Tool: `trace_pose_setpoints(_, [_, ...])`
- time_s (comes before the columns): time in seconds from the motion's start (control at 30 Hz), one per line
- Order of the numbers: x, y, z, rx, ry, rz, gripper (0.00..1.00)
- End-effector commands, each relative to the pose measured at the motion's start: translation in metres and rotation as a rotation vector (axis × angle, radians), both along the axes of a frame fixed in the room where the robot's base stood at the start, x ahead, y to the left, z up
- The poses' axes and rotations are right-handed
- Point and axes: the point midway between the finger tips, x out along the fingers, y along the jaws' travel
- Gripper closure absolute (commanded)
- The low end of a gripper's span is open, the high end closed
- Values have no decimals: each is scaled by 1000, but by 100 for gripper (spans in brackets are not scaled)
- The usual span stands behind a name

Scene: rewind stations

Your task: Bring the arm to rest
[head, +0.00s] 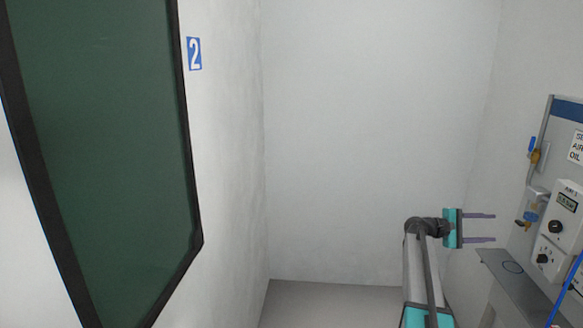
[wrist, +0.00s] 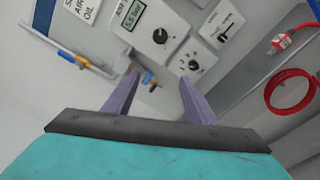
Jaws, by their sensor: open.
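My gripper (head: 493,228) is at the lower right of the head view, at the end of my raised arm. Its two purple fingers are spread apart and point right, toward a wall panel (head: 565,112). The gripper also shows in the wrist view (wrist: 157,85), with nothing between the fingers. The panel's white control boxes and a yellow-and-blue valve (wrist: 149,81) appear beyond the fingertips. Whether a fingertip touches anything there cannot be told; in the head view the fingers look apart from the panel.
The panel has a white box with a display and black knob (head: 567,212) and a blue-handled valve (head: 533,150). A grey shelf (head: 515,285) juts out below. A red hose coil (wrist: 290,91) shows in the wrist view. A dark green board (head: 110,150) hangs left; the middle is free.

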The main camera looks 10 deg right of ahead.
Motion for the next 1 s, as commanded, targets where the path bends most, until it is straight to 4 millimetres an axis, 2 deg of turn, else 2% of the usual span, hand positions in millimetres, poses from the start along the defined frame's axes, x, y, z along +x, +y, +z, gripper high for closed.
trace_pose_setpoints(0.1, [25, 33, -42, 25, 43, 48, 49])
trace_pose_setpoints(0.2, [37, 63, -81, 54, 76, 85, 49])
trace_pose_setpoints(0.33, [46, 102, -132, 108, 108, 128, 49])
trace_pose_setpoints(0.47, [46, 140, -185, 175, 134, 162, 49])
trace_pose_setpoints(0.77, [23, 230, -302, 356, 171, 217, 49])
trace_pose_setpoints(1.0, [-20, 302, -388, 517, 184, 229, 49])
